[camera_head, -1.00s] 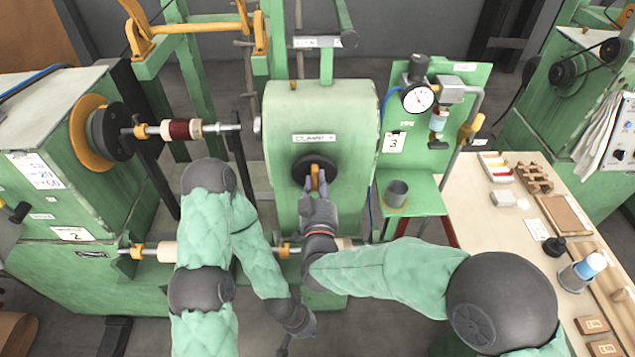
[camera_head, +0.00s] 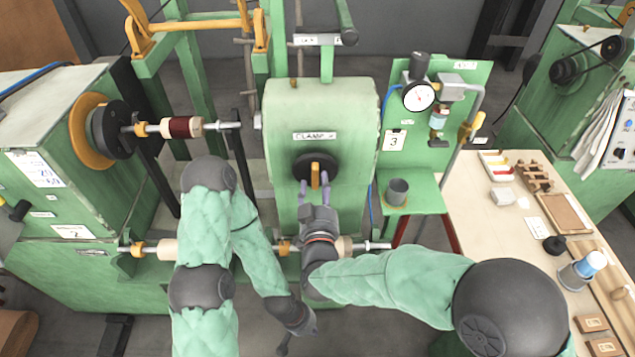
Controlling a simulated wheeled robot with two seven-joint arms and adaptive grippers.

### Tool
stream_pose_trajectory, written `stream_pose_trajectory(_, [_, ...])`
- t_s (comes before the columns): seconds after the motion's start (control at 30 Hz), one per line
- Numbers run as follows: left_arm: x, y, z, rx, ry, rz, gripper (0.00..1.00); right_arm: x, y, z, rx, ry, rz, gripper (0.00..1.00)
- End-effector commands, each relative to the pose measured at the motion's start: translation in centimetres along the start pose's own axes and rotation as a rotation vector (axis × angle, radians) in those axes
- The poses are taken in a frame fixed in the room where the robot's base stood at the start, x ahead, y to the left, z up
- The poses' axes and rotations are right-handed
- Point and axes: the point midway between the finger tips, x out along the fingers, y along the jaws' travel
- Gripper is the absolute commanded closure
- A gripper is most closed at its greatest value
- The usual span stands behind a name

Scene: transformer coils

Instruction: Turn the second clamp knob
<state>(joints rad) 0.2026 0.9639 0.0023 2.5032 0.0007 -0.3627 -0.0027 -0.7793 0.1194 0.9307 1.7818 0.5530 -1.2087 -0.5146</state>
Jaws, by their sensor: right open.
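The clamp knob is a black disc (camera_head: 309,164) with an upright orange grip bar (camera_head: 316,176) on the front of the green housing marked "CLAMP" (camera_head: 318,110). My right gripper (camera_head: 315,188) is open just below and in front of the knob. Its two purple fingertips stand apart, one on each side of the bar's lower part. Whether they touch the bar cannot be told. My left gripper (camera_head: 284,345) hangs low at the bottom of the head view, far below the knob. Its fingers are small and partly cut off by the frame edge.
A pressure gauge panel (camera_head: 460,85) and a shelf with a grey cup (camera_head: 397,192) stand right of the housing. A wooden bench (camera_head: 520,225) with small parts is farther right. A shaft with a dark red coil (camera_head: 185,128) is at left, and a lower shaft (camera_head: 380,246) runs below the knob.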

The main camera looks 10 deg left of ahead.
Motion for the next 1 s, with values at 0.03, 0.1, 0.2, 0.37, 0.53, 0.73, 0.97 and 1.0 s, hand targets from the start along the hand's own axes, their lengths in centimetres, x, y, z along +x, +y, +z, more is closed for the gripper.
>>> stream_pose_trajectory(0.03, [0.0, 0.0, 0.0, 0.000, 0.000, 0.000, 1.00, -1.0, -0.1, 0.0, -0.001, 0.000, -0.004, 0.48])
stream_pose_trajectory(0.1, [0.0, 0.0, 0.0, 0.000, 0.000, 0.000, 1.00, -2.4, -0.1, -0.1, -0.001, 0.001, -0.003, 0.48])
stream_pose_trajectory(0.2, [0.0, 0.0, 0.0, 0.000, 0.000, 0.000, 1.00, -4.5, -0.1, 0.0, 0.000, 0.000, -0.004, 0.48])
stream_pose_trajectory(0.37, [0.0, 0.0, 0.0, 0.000, 0.000, 0.000, 1.00, -7.3, -0.1, 0.0, -0.001, 0.001, -0.004, 0.48])
stream_pose_trajectory(0.53, [0.0, 0.0, 0.0, 0.000, 0.000, 0.000, 1.00, -9.2, -0.1, 0.1, -0.001, -0.001, -0.003, 0.48])
stream_pose_trajectory(0.73, [0.0, 0.0, 0.0, 0.000, 0.000, 0.000, 1.00, -9.9, 0.0, 0.1, -0.002, -0.001, -0.001, 0.48])
stream_pose_trajectory(0.97, [0.0, 0.0, 0.0, 0.000, 0.000, 0.000, 1.00, -9.9, 0.0, 0.1, -0.001, -0.002, -0.001, 0.48])
stream_pose_trajectory(1.0, [0.0, 0.0, 0.0, 0.000, 0.000, 0.000, 1.00, -9.9, 0.0, 0.1, -0.001, -0.002, -0.001, 0.48])
